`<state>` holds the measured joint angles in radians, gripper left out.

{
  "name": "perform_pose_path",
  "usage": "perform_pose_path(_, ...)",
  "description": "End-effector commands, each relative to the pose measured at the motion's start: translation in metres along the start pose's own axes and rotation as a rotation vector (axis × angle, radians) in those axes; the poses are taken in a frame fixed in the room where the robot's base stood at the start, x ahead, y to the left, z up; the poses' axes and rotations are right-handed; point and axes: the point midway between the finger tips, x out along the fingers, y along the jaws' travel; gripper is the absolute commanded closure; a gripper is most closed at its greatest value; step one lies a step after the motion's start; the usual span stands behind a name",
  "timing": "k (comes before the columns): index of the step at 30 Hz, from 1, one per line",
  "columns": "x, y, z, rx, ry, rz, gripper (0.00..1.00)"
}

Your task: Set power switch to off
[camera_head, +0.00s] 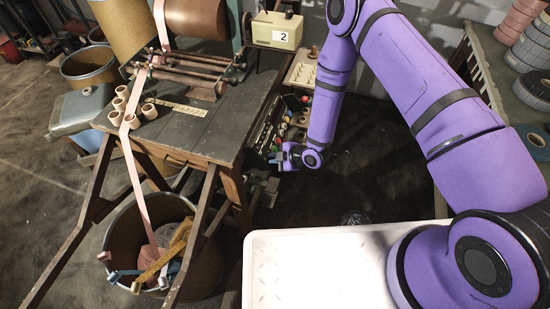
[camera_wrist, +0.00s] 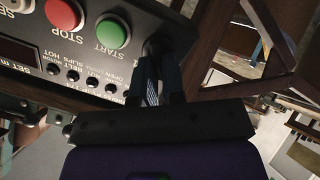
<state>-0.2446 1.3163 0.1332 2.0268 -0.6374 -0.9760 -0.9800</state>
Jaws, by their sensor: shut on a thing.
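My gripper (camera_head: 279,160) is at the near end of the control panel (camera_head: 264,137) on the table's right side. In the wrist view the fingers (camera_wrist: 154,82) are close together at the panel's end, shut on a dark knob-like part (camera_wrist: 159,46) beside the green START button (camera_wrist: 112,34). This part appears to be the power switch. The fingers hide most of it, and I cannot read its label or its setting.
The panel also bears a red STOP button (camera_wrist: 65,13) and a row of small black holes or lamps. The wooden table (camera_head: 195,140) stands left of my gripper, with a tape bin (camera_head: 165,245) below. Dark open floor (camera_head: 375,165) lies to the right.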

Motion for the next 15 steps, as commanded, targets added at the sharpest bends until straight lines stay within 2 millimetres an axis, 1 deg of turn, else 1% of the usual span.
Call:
perform_pose_path(7, -0.0001, 0.0003, 0.0005, -0.001, -0.001, 0.000, 1.00)
perform_pose_path(8, -0.0001, 0.0003, 0.0005, -0.001, -0.001, 0.000, 0.83)
perform_pose_path(9, 0.0000, 0.0003, 0.0004, -0.001, -0.001, 0.000, 0.80)
perform_pose_path(15, 0.0000, 0.0001, 0.0002, 0.000, 0.000, 0.000, 0.80)
